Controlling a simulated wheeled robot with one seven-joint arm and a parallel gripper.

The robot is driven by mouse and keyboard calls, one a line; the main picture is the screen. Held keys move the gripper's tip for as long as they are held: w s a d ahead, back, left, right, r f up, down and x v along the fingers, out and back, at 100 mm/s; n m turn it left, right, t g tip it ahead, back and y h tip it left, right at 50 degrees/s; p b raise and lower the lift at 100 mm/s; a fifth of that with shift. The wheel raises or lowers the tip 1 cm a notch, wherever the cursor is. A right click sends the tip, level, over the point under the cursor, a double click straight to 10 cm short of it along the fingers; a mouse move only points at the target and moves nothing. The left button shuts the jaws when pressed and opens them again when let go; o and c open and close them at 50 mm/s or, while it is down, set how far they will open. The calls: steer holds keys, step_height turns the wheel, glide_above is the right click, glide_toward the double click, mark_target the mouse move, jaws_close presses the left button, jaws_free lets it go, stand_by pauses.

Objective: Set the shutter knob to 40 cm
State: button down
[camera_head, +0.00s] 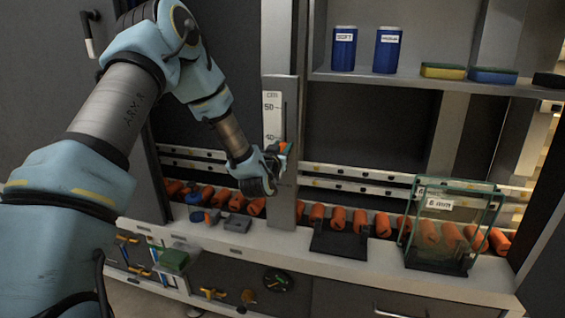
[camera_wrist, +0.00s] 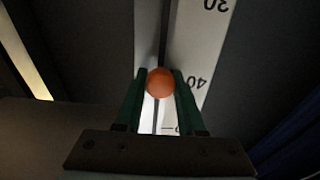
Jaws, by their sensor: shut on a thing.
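The shutter knob (camera_wrist: 160,82) is a round orange knob in front of the slot beside the white cm scale. My gripper (camera_wrist: 159,90) is shut on it, one green finger on each side. The scale (camera_wrist: 205,50) shows upside down in the wrist view, with the 40 mark close to the knob's right and 30 farther up the picture. In the head view the scale (camera_head: 272,112) shows 50 above 40 on the grey column. There the knob (camera_head: 283,146) shows partly at my gripper (camera_head: 279,158), near the 40 mark. The exact reading cannot be told.
A white ledge (camera_head: 300,238) runs below, with a row of orange rollers (camera_head: 338,217) behind it. Blue cans (camera_head: 387,50) and sponges (camera_head: 492,76) sit on the upper shelf (camera_head: 420,82).

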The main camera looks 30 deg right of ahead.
steer(key=shift+r, duration=0.85)
steer(key=c, duration=0.5)
jaws_free()
steer(key=shift+f, duration=0.1)
steer(key=shift+s, duration=0.1)
steer(key=shift+b+v, duration=1.8)
steer(key=shift+v, duration=3.6)
